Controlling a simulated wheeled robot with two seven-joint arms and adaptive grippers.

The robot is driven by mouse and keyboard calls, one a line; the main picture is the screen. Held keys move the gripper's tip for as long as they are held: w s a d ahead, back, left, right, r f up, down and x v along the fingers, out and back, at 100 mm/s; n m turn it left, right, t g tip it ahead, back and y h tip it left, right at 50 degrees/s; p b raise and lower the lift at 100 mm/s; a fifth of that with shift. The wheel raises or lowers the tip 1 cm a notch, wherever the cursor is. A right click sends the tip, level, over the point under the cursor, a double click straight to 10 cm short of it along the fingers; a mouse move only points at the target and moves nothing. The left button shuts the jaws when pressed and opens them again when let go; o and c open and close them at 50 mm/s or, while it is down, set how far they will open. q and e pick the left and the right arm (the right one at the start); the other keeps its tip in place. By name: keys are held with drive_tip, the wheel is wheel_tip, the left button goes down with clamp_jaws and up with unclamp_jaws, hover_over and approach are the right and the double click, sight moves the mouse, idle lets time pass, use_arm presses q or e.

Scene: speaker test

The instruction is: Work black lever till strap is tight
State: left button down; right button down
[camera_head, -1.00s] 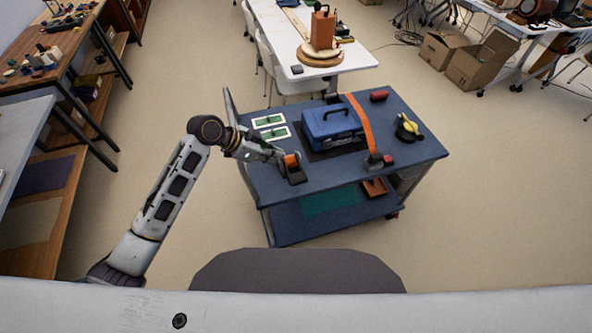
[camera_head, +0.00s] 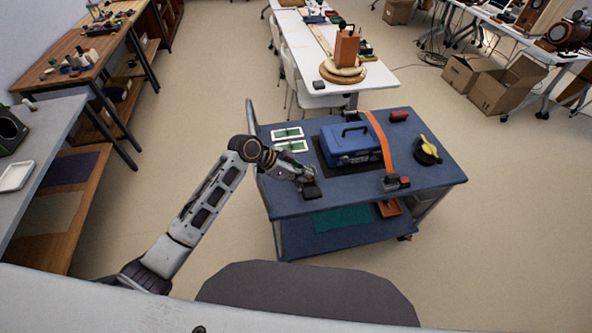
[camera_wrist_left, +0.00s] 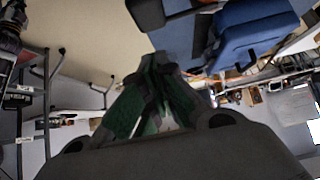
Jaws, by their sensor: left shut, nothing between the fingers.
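A blue case (camera_head: 352,143) stands on the blue-topped cart (camera_head: 350,188). An orange strap (camera_head: 378,136) lies over its right part. The strap's near end meets a dark buckle (camera_head: 390,183) beside a small red piece (camera_head: 405,181); the black lever is too small to make out. My left gripper (camera_head: 306,179) is over the near left of the cart, left of the buckle and apart from it. A dark block (camera_head: 313,192) is beside its tip; contact is unclear. In the left wrist view its green fingers (camera_wrist_left: 160,65) are together and empty, with the blue case (camera_wrist_left: 255,30) beyond. My right gripper is out of view.
Two green-and-white cards (camera_head: 289,139) lie at the cart's left. A yellow-and-black tool (camera_head: 428,150) and a red block (camera_head: 398,116) lie at the right. A white table (camera_head: 380,77) stands behind. The cart top between gripper and buckle is clear.

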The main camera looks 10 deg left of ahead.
sight(310, 194)
use_arm(q)
drive_tip(key=x, duration=0.4)
drive_tip(key=f, duration=0.1)
drive_tip(key=f+p, duration=0.1)
drive_tip(key=f, duration=0.1)
drive_tip(key=shift+d, duration=0.2)
drive_tip(key=shift+f, duration=0.75)
drive_tip(key=shift+s+f+m+t+b, duration=0.2)
drive_tip(key=shift+f+t+b, duration=0.2)
drive_tip(key=shift+f, duration=0.15)
drive_tip(key=shift+s+f+m+t+b, duration=0.2)
drive_tip(key=shift+f+t+b, duration=0.2)
drive_tip(key=shift+f, duration=0.15)
drive_tip(key=shift+s+d+f+m+t+y+b, duration=0.1)
drive_tip(key=shift+f+m+t+y+b, duration=0.4)
drive_tip(key=shift+f, duration=0.45)
drive_tip(key=shift+f+b, duration=0.35)
drive_tip(key=shift+f, duration=0.15)
drive_tip(key=shift+s, duration=0.15)
drive_tip(key=shift+f, duration=0.1)
